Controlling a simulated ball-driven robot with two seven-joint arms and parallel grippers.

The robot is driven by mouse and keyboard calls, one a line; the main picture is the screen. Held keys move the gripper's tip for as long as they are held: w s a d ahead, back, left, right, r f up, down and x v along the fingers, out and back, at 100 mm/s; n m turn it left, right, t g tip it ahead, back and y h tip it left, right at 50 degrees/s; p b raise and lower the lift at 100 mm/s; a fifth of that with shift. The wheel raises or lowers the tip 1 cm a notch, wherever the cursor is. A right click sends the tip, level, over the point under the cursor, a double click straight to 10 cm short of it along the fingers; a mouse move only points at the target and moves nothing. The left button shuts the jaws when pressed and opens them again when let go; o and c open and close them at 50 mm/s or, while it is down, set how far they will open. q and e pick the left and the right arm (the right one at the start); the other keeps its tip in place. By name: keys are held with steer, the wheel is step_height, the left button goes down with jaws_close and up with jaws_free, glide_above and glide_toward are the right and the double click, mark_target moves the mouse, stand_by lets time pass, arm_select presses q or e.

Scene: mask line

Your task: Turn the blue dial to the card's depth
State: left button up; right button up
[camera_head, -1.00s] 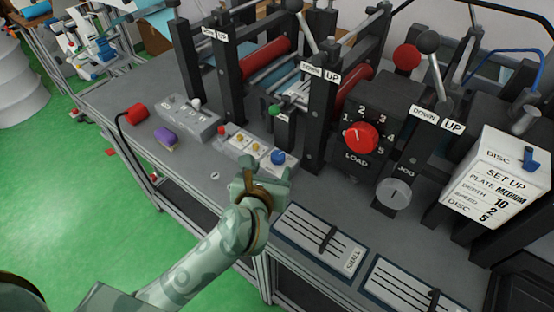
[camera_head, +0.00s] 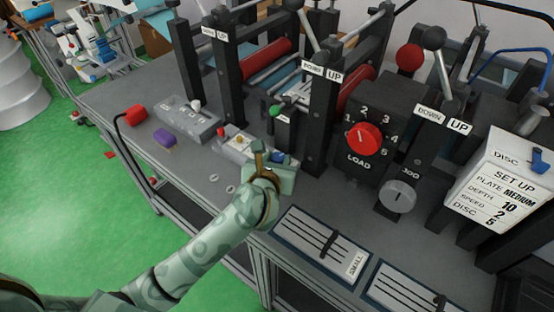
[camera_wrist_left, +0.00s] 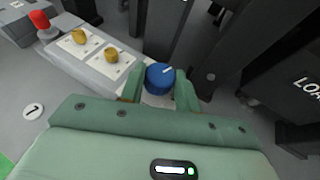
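The blue dial (camera_wrist_left: 160,78) sits at the right end of a grey control box (camera_head: 238,146), with a white pointer mark toward the upper right in the left wrist view. My left gripper (camera_head: 273,158) is at the dial, its fingers on either side of it. The fingers look slightly apart from the dial; contact is not clear. In the head view the hand hides much of the dial (camera_head: 279,157). The white set-up card (camera_head: 500,190) at the right reads plate medium, depth 10, speed 2, disc 5. My right gripper is not in view.
Two yellow knobs (camera_wrist_left: 111,55) and a red button (camera_wrist_left: 39,19) share the control box. A red load dial (camera_head: 363,139) and a grey jog knob (camera_head: 398,196) stand to the right. Black press posts (camera_head: 318,125) rise close behind the blue dial. Plate trays (camera_head: 320,244) lie in front.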

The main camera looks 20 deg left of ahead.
arm_select(q)
steer(key=shift+a+m+h+p, duration=0.15)
steer(key=shift+m+h+p, duration=0.2)
steer(key=shift+m+h, duration=0.65)
steer(key=o, duration=1)
steer(key=p+v, duration=0.3)
steer(key=v, duration=1.3)
steer(key=shift+s+a, duration=0.1)
steer(key=shift+s, duration=0.1)
